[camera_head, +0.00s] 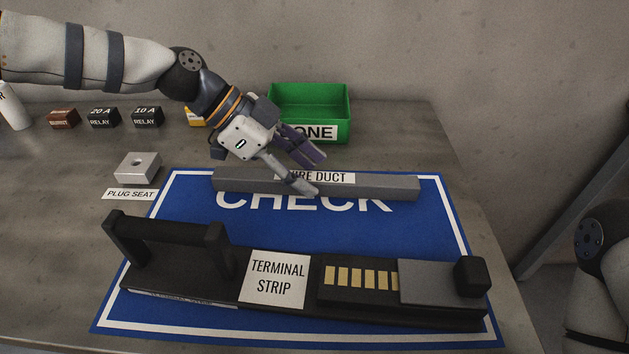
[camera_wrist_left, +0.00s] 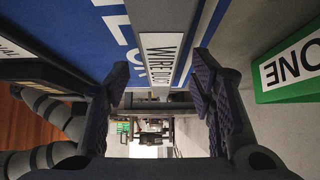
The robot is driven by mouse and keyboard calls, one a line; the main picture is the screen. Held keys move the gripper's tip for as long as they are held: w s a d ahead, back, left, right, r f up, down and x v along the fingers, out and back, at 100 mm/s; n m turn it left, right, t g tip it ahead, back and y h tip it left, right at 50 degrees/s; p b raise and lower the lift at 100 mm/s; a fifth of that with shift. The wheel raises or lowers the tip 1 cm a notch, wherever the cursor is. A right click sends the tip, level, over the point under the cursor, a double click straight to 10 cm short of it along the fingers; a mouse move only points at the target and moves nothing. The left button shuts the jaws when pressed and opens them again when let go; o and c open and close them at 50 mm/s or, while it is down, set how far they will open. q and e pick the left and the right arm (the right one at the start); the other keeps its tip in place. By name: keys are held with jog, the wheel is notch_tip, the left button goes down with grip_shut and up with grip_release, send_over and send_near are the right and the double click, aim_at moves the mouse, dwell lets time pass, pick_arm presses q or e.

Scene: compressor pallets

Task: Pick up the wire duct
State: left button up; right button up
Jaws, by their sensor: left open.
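The wire duct (camera_head: 390,188) is a long grey bar with a white "WIRE DUCT" label, lying across the upper part of the blue CHECK mat (camera_head: 200,210). My left gripper (camera_head: 314,175) is open over the middle of the duct, one finger on its near side and the other toward its far side. The near finger covers part of the label. In the left wrist view the duct (camera_wrist_left: 162,50) runs between the two spread fingers of the gripper (camera_wrist_left: 160,74). I cannot tell whether either finger touches it. My right gripper is out of view.
The black terminal strip (camera_head: 365,312) with a raised handle lies on the mat's near part. A green bin (camera_head: 338,105) stands behind the gripper. A plug seat block (camera_head: 137,168) is left of the mat; relay boxes (camera_head: 104,117) stand further back. Bare table lies right of the mat.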

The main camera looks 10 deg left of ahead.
pick_arm(q)
jog(key=shift+w+d+f, duration=0.1)
jog(key=shift+d+f, duration=0.25)
grip_shut()
jog(key=shift+a+r, duration=0.1)
jog(key=shift+r, duration=0.05)
